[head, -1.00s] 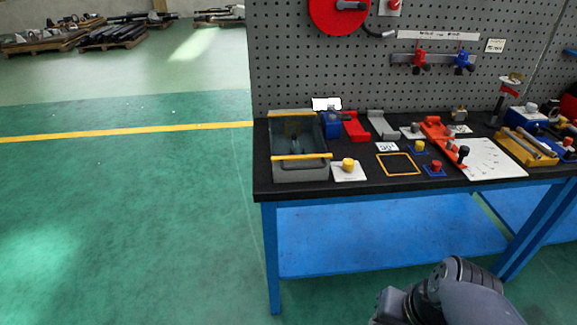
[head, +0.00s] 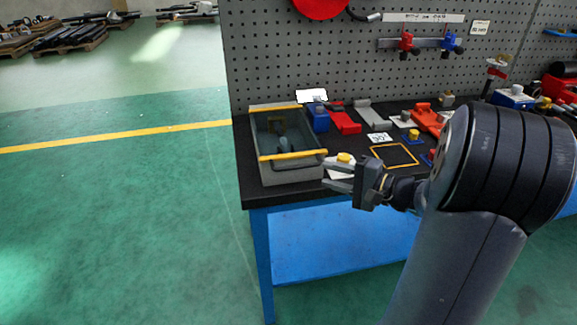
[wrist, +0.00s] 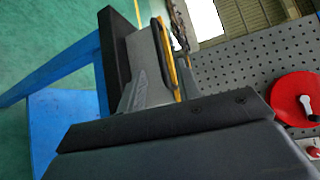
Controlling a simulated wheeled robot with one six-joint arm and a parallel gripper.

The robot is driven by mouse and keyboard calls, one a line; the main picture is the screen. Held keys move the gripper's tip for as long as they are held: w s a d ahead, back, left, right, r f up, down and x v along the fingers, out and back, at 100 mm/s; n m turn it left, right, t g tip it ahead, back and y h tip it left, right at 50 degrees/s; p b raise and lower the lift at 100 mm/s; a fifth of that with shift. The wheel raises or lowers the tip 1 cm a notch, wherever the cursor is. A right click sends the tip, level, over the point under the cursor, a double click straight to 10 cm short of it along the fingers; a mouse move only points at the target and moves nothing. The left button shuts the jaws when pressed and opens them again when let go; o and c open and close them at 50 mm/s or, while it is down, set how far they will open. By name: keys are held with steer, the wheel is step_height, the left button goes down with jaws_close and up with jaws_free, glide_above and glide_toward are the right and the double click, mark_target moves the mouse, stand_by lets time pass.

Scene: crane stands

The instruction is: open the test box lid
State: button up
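A grey open-topped box (head: 290,172) stands at the left end of the bench, with a yellow bar along its front top edge and another at the back. I take it for the test box, but I cannot clearly make out a lid. My gripper (head: 325,173) is just off the box's right front corner, its two fingers apart and pointing left toward it. It looks empty. In the wrist view the box (wrist: 143,65) and its yellow bar (wrist: 163,58) lie beyond the fingers. Whether a fingertip touches the box I cannot tell.
The black bench top (head: 262,195) also holds a blue block (head: 319,120), a red part (head: 345,122), a yellow knob on a white plate (head: 345,158) close by my gripper, and a yellow square outline (head: 395,155). A grey pegboard (head: 290,60) rises behind. Open floor lies to the left.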

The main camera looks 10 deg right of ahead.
mark_target(300, 167)
steer(key=x, duration=1)
steer(key=shift+s+p, duration=0.15)
steer(key=shift+p, duration=0.2)
jaws_close()
